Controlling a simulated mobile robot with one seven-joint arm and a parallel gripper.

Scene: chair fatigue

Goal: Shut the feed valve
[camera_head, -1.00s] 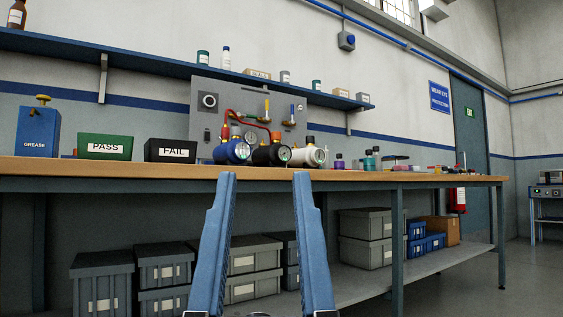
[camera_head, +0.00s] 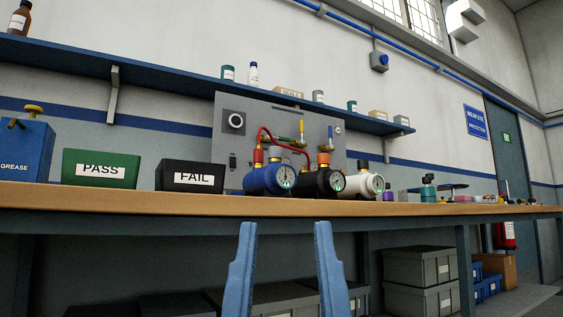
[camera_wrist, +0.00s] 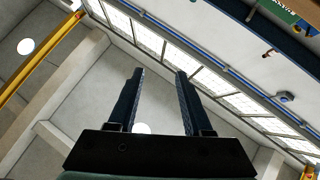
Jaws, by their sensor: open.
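A grey panel (camera_head: 229,108) stands upright on the bench in the head view. I cannot tell from any label which is the feed valve. Blue (camera_head: 263,181), black (camera_head: 312,183) and white (camera_head: 358,186) cylinders with gauges lie in front of the panel. My gripper (camera_head: 285,224) is open and empty, in front of and below the bench edge, apart from the valves. The wrist view shows its fingers (camera_wrist: 160,75) pointing up towards ceiling and windows.
The wooden bench top (camera_head: 120,194) lies between my gripper and the panel. A green PASS bin (camera_head: 100,182), a black FAIL bin (camera_head: 191,188) and a blue GREASE box (camera_head: 22,145) stand at left. A blue shelf (camera_head: 170,83) runs above. Grey crates (camera_head: 420,267) sit below.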

